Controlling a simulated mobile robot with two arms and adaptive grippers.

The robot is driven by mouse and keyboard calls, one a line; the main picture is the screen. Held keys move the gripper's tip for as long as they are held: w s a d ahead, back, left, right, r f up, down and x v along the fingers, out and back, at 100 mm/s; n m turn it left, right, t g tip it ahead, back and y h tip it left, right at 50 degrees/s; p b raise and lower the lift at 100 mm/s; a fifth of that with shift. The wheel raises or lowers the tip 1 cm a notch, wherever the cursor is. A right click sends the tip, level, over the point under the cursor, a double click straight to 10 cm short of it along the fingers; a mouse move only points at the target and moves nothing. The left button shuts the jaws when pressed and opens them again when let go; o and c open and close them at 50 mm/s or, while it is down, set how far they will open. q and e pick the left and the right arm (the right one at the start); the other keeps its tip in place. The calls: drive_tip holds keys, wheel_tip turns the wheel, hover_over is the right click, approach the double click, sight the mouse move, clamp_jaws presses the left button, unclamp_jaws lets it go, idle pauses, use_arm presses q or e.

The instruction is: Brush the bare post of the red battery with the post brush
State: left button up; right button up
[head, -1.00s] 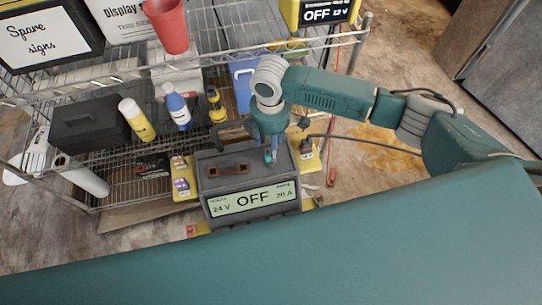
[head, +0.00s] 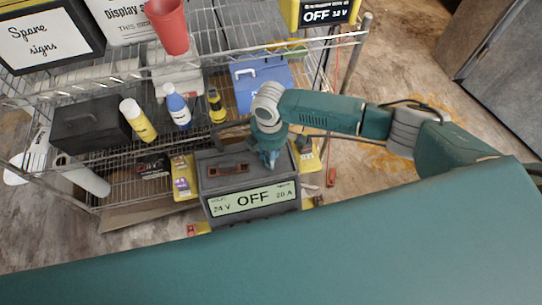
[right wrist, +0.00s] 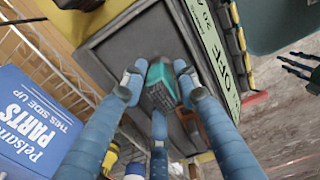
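My right gripper (head: 271,163) points down over the right part of the dark grey 24 V unit's top in the head view. In the right wrist view its blue fingers (right wrist: 159,92) are spread. A small teal block with a dark gridded or bristled face (right wrist: 162,84) lies between them on the unit's top; it may be the post brush. No firm grip on it shows. I cannot make out the red battery or its bare post.
The 24 V unit (head: 253,201) reads OFF. A wire shelf (head: 95,84) beside it holds bottles, a black case (head: 90,122) and a red cup (head: 168,25). A blue box (right wrist: 37,125) stands close to the right gripper. A yellow 12 V unit (head: 325,14) sits above.

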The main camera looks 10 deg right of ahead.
drive_tip(key=c, duration=0.3)
drive_tip(key=shift+r, duration=0.15)
wheel_tip(320, 180, up, 24)
drive_tip(key=p, duration=0.5)
idle(1.1)
